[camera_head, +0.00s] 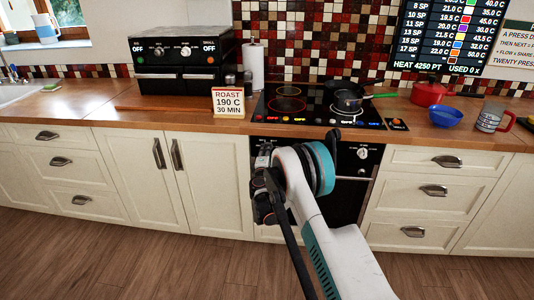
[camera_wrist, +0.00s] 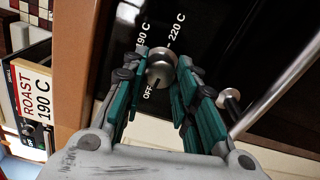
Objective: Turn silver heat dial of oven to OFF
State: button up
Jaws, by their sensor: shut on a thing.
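The silver heat dial (camera_wrist: 160,74) is on the black oven panel in the wrist view, with OFF, 190 C and 220 C printed around it. A dark mark on its face is near the OFF side; its exact setting is hard to read. My gripper (camera_wrist: 162,75) is shut on the dial, with a green-padded finger on each side. In the head view the oven (camera_head: 346,190) is under the counter. My gripper (camera_head: 262,165) is in front of its left side, and my arm hides the dial there.
A second silver knob (camera_wrist: 229,98) and a long metal bar stand close to the right finger. A ROAST 190 C 30 MIN card (camera_head: 228,103) stands on the counter (camera_head: 160,98). A pan (camera_head: 348,101) with a green handle is on the cooktop (camera_head: 310,114). The floor in front is clear.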

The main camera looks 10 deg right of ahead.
jog(key=shift+a+n, duration=0.1)
jog(key=shift+n, duration=0.2)
dwell(0.4)
jog(key=o, duration=1.1)
jog(key=shift+f, duration=0.1)
jog(key=v, duration=1.2)
